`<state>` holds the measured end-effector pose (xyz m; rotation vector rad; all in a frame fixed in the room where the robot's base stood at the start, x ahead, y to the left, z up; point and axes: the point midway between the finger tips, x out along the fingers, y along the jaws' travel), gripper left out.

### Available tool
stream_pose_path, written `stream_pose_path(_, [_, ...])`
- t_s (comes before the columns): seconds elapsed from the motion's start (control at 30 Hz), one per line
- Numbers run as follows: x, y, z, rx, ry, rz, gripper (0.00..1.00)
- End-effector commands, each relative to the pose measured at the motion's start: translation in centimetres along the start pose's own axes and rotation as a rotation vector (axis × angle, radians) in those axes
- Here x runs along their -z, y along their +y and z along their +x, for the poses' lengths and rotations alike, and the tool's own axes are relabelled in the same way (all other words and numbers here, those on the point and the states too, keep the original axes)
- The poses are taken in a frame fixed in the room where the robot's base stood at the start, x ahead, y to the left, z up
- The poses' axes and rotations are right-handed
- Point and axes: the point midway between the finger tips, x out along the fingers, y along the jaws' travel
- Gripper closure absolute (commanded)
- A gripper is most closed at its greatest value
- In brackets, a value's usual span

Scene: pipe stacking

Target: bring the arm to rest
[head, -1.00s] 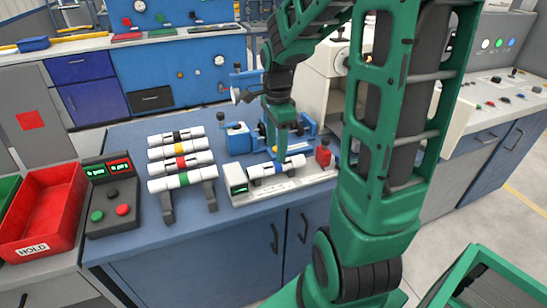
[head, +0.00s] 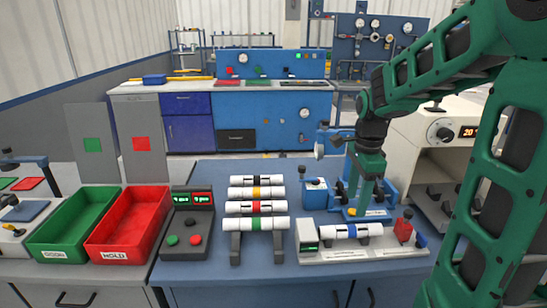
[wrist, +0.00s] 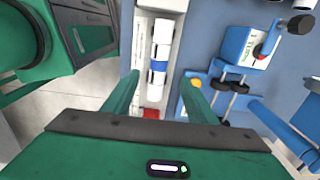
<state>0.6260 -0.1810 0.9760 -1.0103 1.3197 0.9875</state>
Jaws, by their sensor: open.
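My gripper (head: 366,203) hangs above the back edge of the measuring fixture (head: 355,254) on the blue bench. In the wrist view my gripper (wrist: 160,88) is open, its two green fingers apart with nothing held between them. A white pipe with a blue band (head: 345,231) lies in the fixture, below and apart from the fingers. It also shows in the wrist view (wrist: 161,35). Several white pipes with coloured bands lie on the black rack (head: 235,242) to the left; the green-banded pipe (head: 256,224) is nearest.
A blue vise-like device (head: 316,193) stands behind the fixture, close to my gripper. A red HOLD bin (head: 128,222) and a green GOOD bin (head: 73,226) are further left. A white machine (head: 440,150) stands at right.

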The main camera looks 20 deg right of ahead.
Motion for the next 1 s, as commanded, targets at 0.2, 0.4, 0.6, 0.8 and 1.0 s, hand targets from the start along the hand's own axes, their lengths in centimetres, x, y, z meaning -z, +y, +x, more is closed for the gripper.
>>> stream_pose_path(0.2, [0.5,1.3,-0.3,-0.001,0.009,-0.077,0.48])
stream_pose_path(0.4, [2.1,6.2,-1.3,-0.008,0.032,-0.378,0.48])
stream_pose_path(0.6, [3.6,11.9,-1.5,-0.021,0.029,-0.735,0.48])
stream_pose_path(0.8, [4.6,17.0,-0.9,-0.022,0.004,-1.064,0.48])
stream_pose_path(1.0, [4.9,19.7,-0.3,-0.016,-0.019,-1.256,0.48])
